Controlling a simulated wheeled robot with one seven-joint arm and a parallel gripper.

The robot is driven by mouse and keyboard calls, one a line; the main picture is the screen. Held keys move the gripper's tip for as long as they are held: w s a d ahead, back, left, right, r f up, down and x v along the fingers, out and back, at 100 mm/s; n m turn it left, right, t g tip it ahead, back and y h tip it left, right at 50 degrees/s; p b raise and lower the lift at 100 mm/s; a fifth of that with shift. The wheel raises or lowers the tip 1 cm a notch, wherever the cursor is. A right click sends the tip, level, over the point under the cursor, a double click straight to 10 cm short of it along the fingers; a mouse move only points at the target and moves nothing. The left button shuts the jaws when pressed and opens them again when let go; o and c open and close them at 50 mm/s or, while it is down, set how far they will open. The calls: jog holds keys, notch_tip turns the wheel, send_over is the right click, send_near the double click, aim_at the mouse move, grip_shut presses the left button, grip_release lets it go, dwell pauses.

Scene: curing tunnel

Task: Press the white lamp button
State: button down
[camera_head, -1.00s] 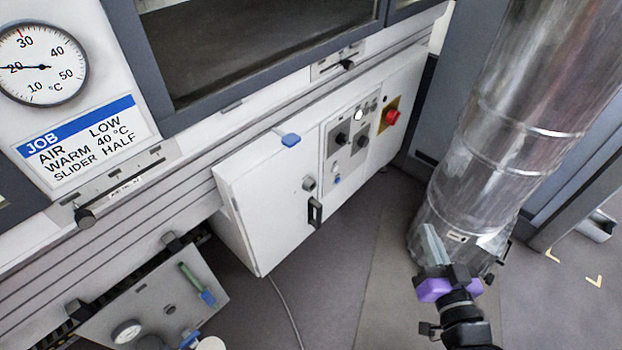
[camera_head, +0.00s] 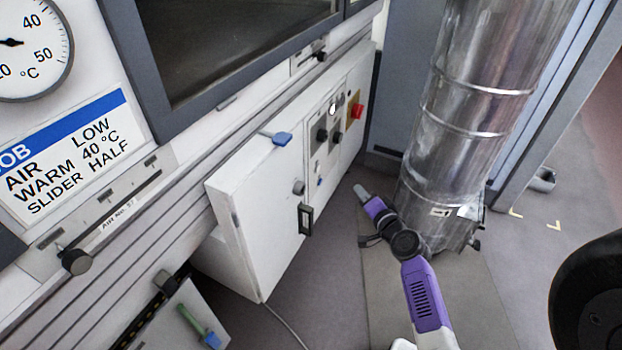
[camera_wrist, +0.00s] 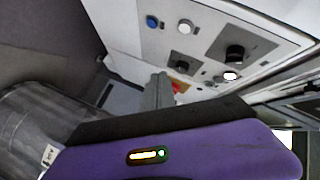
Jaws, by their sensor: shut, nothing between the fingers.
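The control panel (camera_head: 326,130) is on the front of the white cabinet. In the wrist view a round white button (camera_wrist: 186,26) sits beside a blue button (camera_wrist: 152,22). A brightly lit white lamp (camera_wrist: 231,76) sits farther along, near a black knob (camera_wrist: 235,52); the lamp also shows in the head view (camera_head: 333,108). The white button is too small to make out surely in the head view. My gripper (camera_head: 361,190) is shut and empty, in front of the cabinet, right of and below the panel. Its grey fingers (camera_wrist: 158,92) point toward the panel, apart from it.
A red stop button (camera_head: 357,110) is at the panel's far end. A large silver duct (camera_head: 460,110) stands just right of my gripper. A cable (camera_head: 288,328) lies on the floor.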

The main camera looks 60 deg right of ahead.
jog(key=shift+w, duration=0.1)
jog(key=p, duration=0.4)
send_near(318, 169)
jog(key=shift+w+d+f, duration=0.1)
jog(key=shift+d+f, duration=0.45)
jog(key=shift+d, duration=0.2)
jog(key=shift+w+d+f, duration=0.15)
jog(key=shift+d+f, duration=0.4)
jog(key=shift+d, duration=0.2)
dwell(0.9)
jog(key=shift+r+b+x, duration=0.25)
jog(key=shift+x, duration=0.85)
jog(key=shift+r+b+x, duration=0.25)
jog(key=shift+x, duration=0.8)
jog(key=shift+w+d, duration=0.1)
